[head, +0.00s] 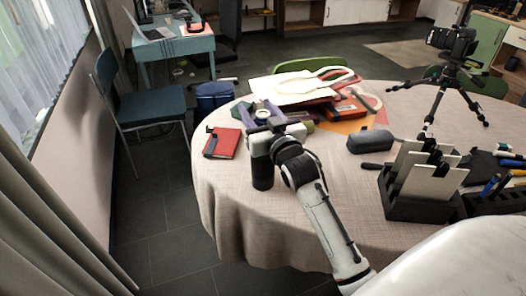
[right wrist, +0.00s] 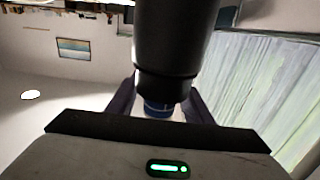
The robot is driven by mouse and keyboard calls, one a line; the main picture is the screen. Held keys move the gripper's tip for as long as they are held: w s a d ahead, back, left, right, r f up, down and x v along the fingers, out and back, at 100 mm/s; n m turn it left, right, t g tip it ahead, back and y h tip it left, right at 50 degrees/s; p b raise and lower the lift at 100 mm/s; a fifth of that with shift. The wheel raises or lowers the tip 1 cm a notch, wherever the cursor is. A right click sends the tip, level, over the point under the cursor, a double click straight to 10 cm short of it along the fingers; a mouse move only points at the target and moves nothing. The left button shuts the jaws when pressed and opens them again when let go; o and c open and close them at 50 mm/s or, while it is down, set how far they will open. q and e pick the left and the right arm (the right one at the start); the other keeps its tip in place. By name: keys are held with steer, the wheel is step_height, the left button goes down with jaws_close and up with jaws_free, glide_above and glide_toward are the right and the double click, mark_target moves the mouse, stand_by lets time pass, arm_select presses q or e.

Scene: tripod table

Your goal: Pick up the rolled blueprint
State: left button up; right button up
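My right gripper (head: 264,126) is over the left part of the round table (head: 225,205), pointing away from me. In the right wrist view its dark fingers (right wrist: 158,103) stand apart, with a gap between them. A black cylinder (head: 262,172) stands upright just below the gripper, its top hidden. It looms close in the upside-down right wrist view (right wrist: 175,45), and a small blue piece shows between the fingers. Just beyond the gripper lies a blue-purple object (head: 242,115), perhaps the rolled blueprint; the gripper partly covers that area, so I cannot be sure. My left gripper is not in view.
A red notebook (head: 222,143) lies left of the gripper. A white bag (head: 295,85) lies beyond. A grey case (head: 370,141), a black file rack (head: 410,205) and a camera tripod (head: 440,95) stand to the right. Bare cloth shows in front.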

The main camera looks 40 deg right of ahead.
jaws_close()
steer(key=shift+r, duration=0.1)
